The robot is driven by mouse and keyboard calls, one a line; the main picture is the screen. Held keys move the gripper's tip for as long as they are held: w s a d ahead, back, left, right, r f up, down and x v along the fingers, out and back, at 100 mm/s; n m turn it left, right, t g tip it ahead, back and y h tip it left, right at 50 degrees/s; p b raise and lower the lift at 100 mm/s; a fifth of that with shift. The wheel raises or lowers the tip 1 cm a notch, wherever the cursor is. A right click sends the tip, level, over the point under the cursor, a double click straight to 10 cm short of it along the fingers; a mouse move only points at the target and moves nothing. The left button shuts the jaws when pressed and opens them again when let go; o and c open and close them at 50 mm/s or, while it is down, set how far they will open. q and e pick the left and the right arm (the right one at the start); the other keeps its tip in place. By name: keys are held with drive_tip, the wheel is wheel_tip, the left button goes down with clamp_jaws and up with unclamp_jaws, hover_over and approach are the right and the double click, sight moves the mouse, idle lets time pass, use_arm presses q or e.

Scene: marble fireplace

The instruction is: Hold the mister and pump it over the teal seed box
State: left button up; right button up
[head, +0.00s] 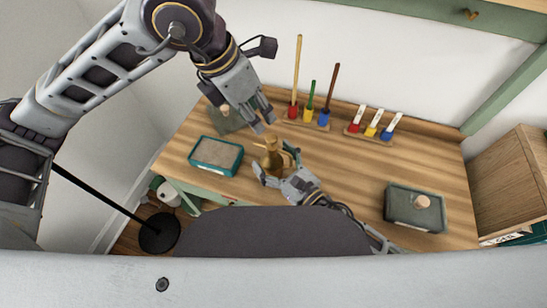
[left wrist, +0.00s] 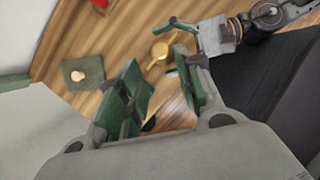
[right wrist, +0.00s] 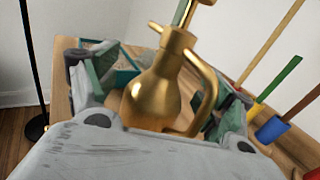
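The brass mister (head: 272,160) stands upright on the wooden bench; its round body, neck and side handle fill the right wrist view (right wrist: 163,95). My right gripper (head: 278,170) is open, with its fingers on either side of the mister and a gap showing at the left finger. My left gripper (head: 264,118) is open and empty, above and just behind the mister; its parted fingers show in the left wrist view (left wrist: 155,88), with the mister (left wrist: 160,50) beyond them. The teal seed box (head: 200,165) lies left of the mister, filled with pale brown material; part shows in the right wrist view (right wrist: 127,78).
A grey-green lidded box with a knob (head: 230,124) stands at the back left, partly behind my left gripper. Another (head: 405,212) stands at the right. Upright tools in coloured pots (head: 308,114) and labelled markers (head: 372,131) line the back. Bare bench lies right of the mister.

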drive_tip(key=c, duration=1.2)
use_arm(q)
clamp_jaws()
use_arm(e)
drive_tip(key=shift+c, duration=0.4)
